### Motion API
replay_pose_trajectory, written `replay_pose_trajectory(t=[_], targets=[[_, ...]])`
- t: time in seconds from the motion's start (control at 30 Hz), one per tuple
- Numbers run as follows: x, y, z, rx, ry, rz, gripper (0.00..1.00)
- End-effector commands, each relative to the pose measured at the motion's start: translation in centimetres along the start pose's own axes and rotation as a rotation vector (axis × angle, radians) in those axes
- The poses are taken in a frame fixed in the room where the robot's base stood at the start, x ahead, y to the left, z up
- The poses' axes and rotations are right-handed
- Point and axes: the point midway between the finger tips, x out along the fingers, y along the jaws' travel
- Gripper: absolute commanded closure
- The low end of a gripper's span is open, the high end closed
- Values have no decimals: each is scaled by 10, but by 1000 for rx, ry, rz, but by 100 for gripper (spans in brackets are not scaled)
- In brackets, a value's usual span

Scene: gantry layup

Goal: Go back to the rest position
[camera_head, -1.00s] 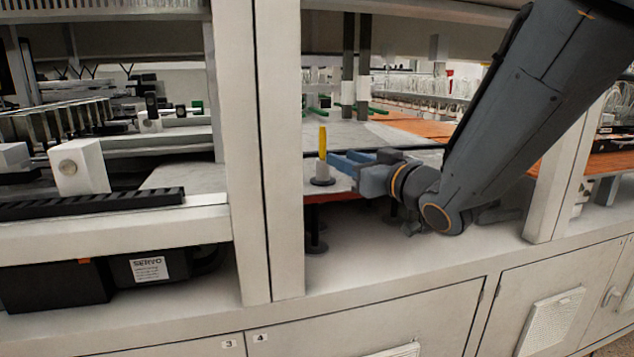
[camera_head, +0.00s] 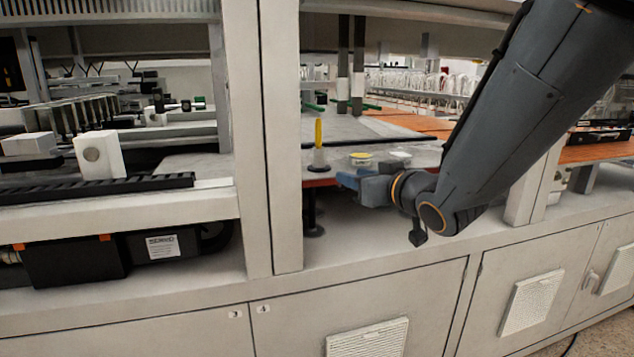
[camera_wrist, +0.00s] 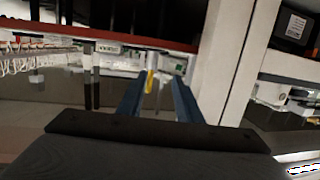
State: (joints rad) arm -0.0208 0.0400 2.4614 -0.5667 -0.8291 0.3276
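My gripper (camera_head: 343,180) is in the open bay, low and to the right of a yellow-topped piece (camera_head: 319,132) standing upright in a pale conical holder (camera_head: 319,160). In the wrist view my gripper's two blue fingers (camera_wrist: 158,98) are spread with a gap between them. The yellow-topped piece (camera_wrist: 150,80) shows upside down in that gap, beyond the fingers. Nothing appears held. My arm comes down from the upper right of the head view.
A white upright post (camera_head: 283,150) stands left of the gripper, and another (camera_head: 522,190) to its right. Two small round dishes (camera_head: 361,158) (camera_head: 400,156) sit on the shelf behind the gripper. The white ledge (camera_head: 350,247) below is mostly clear.

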Motion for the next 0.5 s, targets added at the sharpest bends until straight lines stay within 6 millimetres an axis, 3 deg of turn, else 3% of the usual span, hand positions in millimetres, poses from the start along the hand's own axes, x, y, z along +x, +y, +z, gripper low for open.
replay_pose_trajectory(t=[0.27,0.37,0.5], targets=[[-16,35,68,30,-244,149,68],[-33,48,105,55,-385,215,68],[-77,56,172,119,-658,302,68]])
